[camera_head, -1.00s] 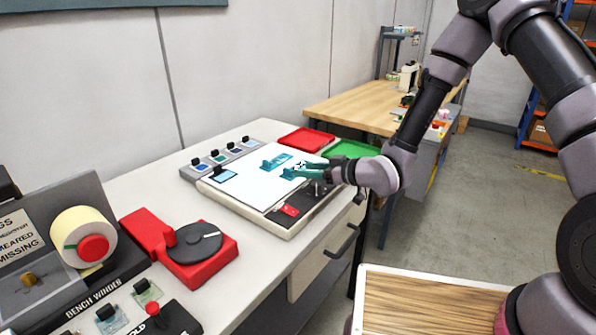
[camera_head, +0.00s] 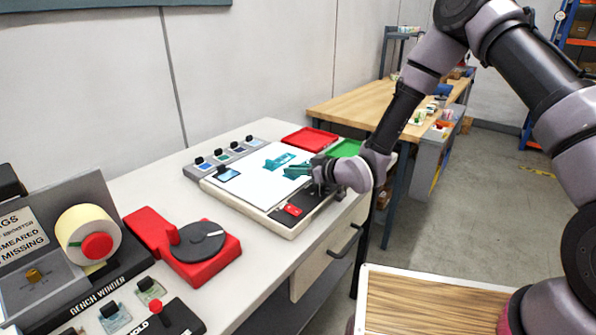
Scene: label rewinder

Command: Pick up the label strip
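A teal label strip (camera_head: 280,161) with a small raised tab lies on the white panel (camera_head: 255,188) of the light-box-like unit on the bench. A smaller pale blue label (camera_head: 228,175) with a dark tab lies near the panel's left corner. My gripper (camera_head: 297,171) reaches in from the right, low over the panel's right part. Its teal fingers point left, just right of and nearer than the teal strip. They look apart from the strip, and nothing is visibly held. The finger gap is too small and overlapped to judge.
A grey rack (camera_head: 222,153) with several tabbed labels stands behind the panel. A red tray (camera_head: 309,139) and a green tray (camera_head: 346,148) lie at the back right. A red turntable device (camera_head: 195,255) and the bench winder (camera_head: 85,237) stand at the left.

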